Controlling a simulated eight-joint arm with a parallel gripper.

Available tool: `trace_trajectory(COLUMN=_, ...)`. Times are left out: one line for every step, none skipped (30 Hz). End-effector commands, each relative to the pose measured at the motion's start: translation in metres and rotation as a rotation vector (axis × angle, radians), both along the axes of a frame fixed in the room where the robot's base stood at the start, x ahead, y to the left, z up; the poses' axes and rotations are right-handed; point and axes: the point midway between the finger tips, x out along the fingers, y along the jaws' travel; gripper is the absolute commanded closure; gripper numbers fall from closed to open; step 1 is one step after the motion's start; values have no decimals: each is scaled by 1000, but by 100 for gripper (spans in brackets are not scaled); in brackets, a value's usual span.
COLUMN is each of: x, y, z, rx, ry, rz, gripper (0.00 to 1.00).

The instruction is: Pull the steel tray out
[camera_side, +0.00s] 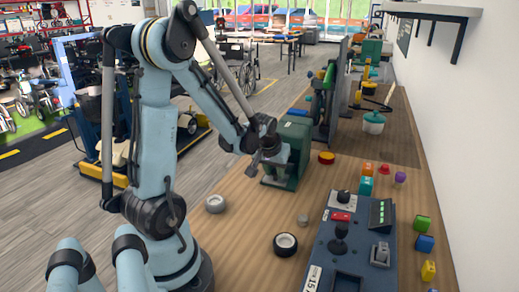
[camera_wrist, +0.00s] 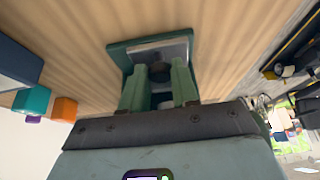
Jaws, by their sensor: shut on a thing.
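The steel tray (camera_wrist: 172,49) shows in the wrist view as a flat grey plate in the base of a green machine (camera_wrist: 118,54). In the side view, this machine (camera_side: 298,140) stands upright on the wooden bench. My gripper (camera_side: 270,160) reaches down from the upper left to the machine's near side. It is shut on the steel tray, low at the machine's front. The exact contact is too small to make out in the side view.
A blue control box (camera_side: 352,240) stands on the bench at the right. Several coloured blocks line the wall side.

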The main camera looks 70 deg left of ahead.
Motion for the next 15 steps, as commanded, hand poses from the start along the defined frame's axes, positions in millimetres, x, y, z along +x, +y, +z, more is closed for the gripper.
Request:
trace_trajectory(x=0, y=0, z=0, rx=0, ry=0, rz=0, gripper=85)
trace_trajectory(x=0, y=0, z=0, rx=0, ry=0, rz=0, gripper=85)
trace_trajectory(x=0, y=0, z=0, rx=0, ry=0, rz=0, gripper=85)
trace_trajectory(x=0, y=0, z=0, rx=0, ry=0, rz=0, gripper=85)
trace_trajectory(x=0, y=0, z=0, rx=0, ry=0, rz=0, gripper=85)
trace_trajectory(x=0, y=0, z=0, rx=0, ry=0, rz=0, gripper=85)
trace_trajectory(x=0, y=0, z=0, rx=0, ry=0, rz=0, gripper=85)
trace_trajectory(x=0, y=0, z=0, rx=0, ry=0, rz=0, gripper=85)
trace_trajectory(x=0, y=0, z=0, rx=0, ry=0, rz=0, gripper=85)
trace_trajectory(x=0, y=0, z=0, rx=0, ry=0, rz=0, gripper=85)
trace_trajectory(x=0, y=0, z=0, rx=0, ry=0, rz=0, gripper=85)
trace_trajectory(x=0, y=-1, z=0, rx=-1, ry=-1, rz=0, gripper=85)
trace_trajectory(x=-1, y=-1, z=0, rx=-1, ry=-1, rz=0, gripper=85)
trace_trajectory(x=-1, y=-2, z=0, rx=-1, ry=-1, rz=0, gripper=85)
trace_trajectory(x=-3, y=-3, z=0, rx=-1, ry=-1, rz=0, gripper=85)
